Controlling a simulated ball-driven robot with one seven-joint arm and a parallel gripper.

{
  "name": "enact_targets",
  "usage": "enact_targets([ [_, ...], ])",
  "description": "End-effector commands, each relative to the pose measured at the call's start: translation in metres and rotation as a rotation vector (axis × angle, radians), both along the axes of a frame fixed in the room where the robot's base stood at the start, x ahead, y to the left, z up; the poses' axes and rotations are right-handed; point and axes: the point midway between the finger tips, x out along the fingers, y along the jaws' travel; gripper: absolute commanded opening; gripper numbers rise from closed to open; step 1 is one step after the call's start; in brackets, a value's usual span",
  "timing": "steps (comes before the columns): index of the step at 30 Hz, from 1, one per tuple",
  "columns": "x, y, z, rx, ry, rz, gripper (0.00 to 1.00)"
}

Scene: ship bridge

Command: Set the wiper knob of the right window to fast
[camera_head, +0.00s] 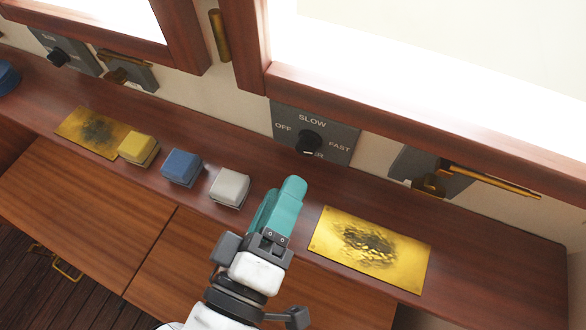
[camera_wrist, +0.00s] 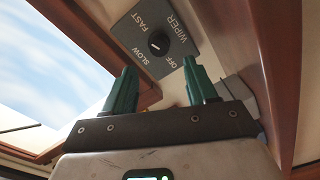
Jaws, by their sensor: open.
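The right window's wiper panel (camera_head: 341,135) is a grey plate on the wall below the window frame, marked OFF, SLOW and FAST. Its black round knob (camera_head: 308,142) carries a small pale mark, but I cannot tell which setting it points to. In the wrist view the panel (camera_wrist: 136,26) and knob (camera_wrist: 158,43) appear beyond and between my fingertips. My gripper (camera_head: 290,188) has teal fingers, is open and empty, and is apart from the knob, below it in the head view. It also shows in the wrist view (camera_wrist: 158,68), fingers spread.
A wooden console has a yellow block (camera_head: 138,147), a blue block (camera_head: 181,167) and a white block (camera_head: 229,187) left of my gripper. A brass plate (camera_head: 370,248) lies to its right. A brass latch (camera_head: 430,184) is on the wall right of the panel. Another wiper panel (camera_head: 75,52) is far left.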

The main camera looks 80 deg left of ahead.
Motion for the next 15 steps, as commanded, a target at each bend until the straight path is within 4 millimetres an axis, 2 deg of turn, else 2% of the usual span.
enact_targets([
  [6,-0.015,-0.021,-0.001,-0.001,0.002,-0.001,0.57],
  [15,-0.019,-0.026,0.001,0.0,0.0,-0.001,0.57],
])
